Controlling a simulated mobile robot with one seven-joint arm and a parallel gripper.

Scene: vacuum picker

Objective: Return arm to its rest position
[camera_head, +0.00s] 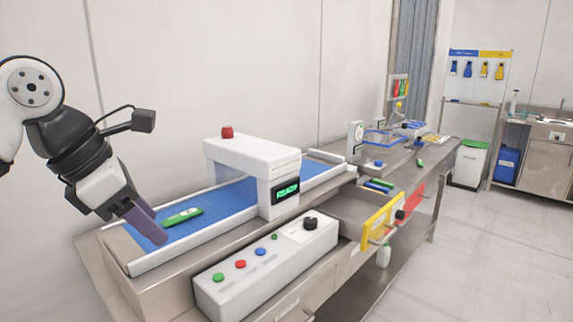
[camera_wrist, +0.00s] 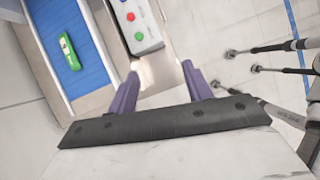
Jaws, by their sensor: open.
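My gripper (camera_head: 146,224) hangs at the left in the head view, its purple fingers pointing down and to the right near the left end of the conveyor. In the wrist view its two fingers (camera_wrist: 161,70) are spread apart with nothing between them. A green item with a pale label (camera_head: 183,216) lies on the blue conveyor belt (camera_head: 232,200), to the right of the fingers in the head view. The same item also shows in the wrist view (camera_wrist: 69,51), apart from the fingers.
A white scanner arch (camera_head: 250,165) with a lit green display spans the belt. A button box (camera_head: 262,262) sits along the bench front. Yellow (camera_head: 378,222) and red drawer fronts stick out to the right. Open floor (camera_head: 480,260) lies at the right.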

